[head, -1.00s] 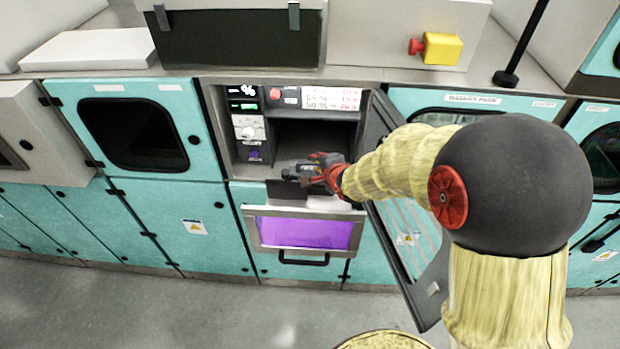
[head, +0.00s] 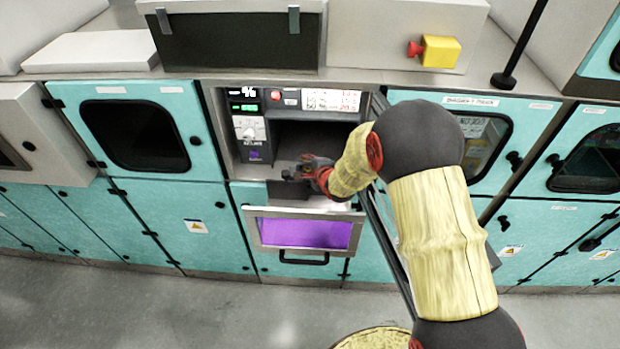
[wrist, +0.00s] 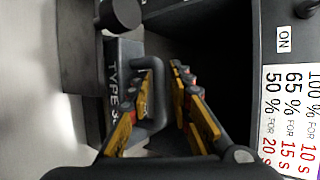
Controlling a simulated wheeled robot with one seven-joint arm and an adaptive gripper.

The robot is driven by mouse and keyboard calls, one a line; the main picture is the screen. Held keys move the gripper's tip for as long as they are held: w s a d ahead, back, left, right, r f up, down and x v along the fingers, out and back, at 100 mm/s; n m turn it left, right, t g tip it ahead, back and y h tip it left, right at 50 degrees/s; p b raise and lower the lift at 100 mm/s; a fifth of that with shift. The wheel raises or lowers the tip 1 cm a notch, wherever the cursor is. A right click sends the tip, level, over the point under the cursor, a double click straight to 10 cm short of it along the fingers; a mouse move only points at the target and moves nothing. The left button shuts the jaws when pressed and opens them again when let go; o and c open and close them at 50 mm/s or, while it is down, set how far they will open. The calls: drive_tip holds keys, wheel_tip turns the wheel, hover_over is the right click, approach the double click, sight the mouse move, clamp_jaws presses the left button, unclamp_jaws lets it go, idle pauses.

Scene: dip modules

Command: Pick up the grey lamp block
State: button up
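The grey lamp block (wrist: 124,58), marked "TYPE" on its face, shows in the wrist view left of centre, with a dark bar handle (wrist: 159,88) on it. My gripper (wrist: 163,70) is open, and the handle's long bar lies between its yellow-padded fingers. I cannot tell whether either finger touches it. In the head view my gripper (head: 298,172) is at the mouth of the open dark compartment (head: 312,141). There the lamp block is hard to tell apart from the dark gripper.
A control panel (head: 249,128) borders the compartment on the left. Below is a drawer front with a purple window (head: 304,233). The compartment's open door (head: 392,245) stands to the right, mostly behind my arm. Dark parts crowd the wrist view's upper left.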

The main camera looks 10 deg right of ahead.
drive_tip(key=shift+w+f, duration=0.15)
drive_tip(key=shift+w, duration=0.1)
drive_tip(key=shift+c, duration=0.6)
drive_tip(key=c, duration=0.4)
clamp_jaws()
